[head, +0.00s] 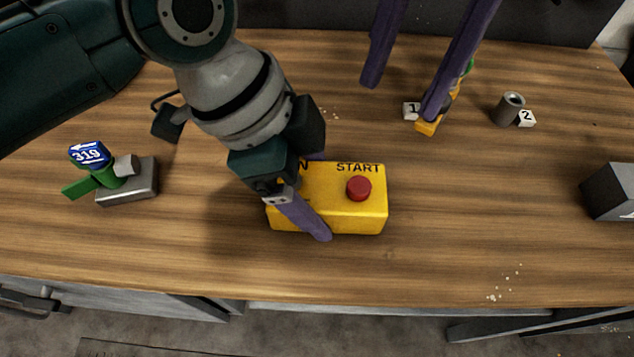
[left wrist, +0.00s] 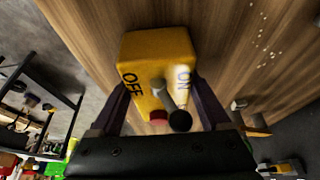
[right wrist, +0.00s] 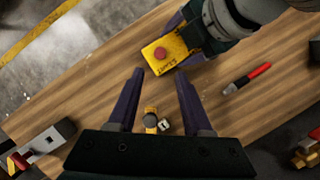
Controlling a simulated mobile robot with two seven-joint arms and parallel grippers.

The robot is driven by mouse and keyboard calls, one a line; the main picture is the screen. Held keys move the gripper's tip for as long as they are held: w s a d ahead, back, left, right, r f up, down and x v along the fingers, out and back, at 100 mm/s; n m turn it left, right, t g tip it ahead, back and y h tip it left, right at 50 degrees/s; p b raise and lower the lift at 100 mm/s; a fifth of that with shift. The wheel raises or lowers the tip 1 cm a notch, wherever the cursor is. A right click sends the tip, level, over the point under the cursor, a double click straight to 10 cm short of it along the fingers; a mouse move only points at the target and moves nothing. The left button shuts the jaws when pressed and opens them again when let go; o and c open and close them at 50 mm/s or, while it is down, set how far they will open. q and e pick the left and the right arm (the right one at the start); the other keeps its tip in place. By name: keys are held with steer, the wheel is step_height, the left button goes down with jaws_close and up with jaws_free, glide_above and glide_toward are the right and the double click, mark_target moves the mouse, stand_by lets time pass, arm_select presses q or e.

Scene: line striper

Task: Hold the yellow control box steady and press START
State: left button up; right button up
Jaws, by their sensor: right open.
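The yellow control box (head: 340,212) stands on the wooden table with a red button (head: 358,188) beside the word START. The left wrist view shows its ON and OFF labels and a toggle lever (left wrist: 165,95). My left gripper (head: 318,196) is shut on the box's left end, one finger along the front and one behind; the rear finger is mostly hidden in the head view. My right gripper (head: 400,98) is open and empty, behind and right of the box, above the table. The right wrist view shows the red button (right wrist: 160,53) beyond its fingertips.
A grey block with a green holder and blue 319 sign (head: 90,154) stands at left. A small yellow-orange item (head: 428,127) by tag 1 lies under my right gripper. A grey cylinder (head: 507,110) stands by tag 2. A dark block (head: 610,192) is at right.

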arm_select(q)
jaws_close()
arm_select(e)
jaws_close()
stand_by(0.6)
stand_by(0.9)
stand_by(0.5)
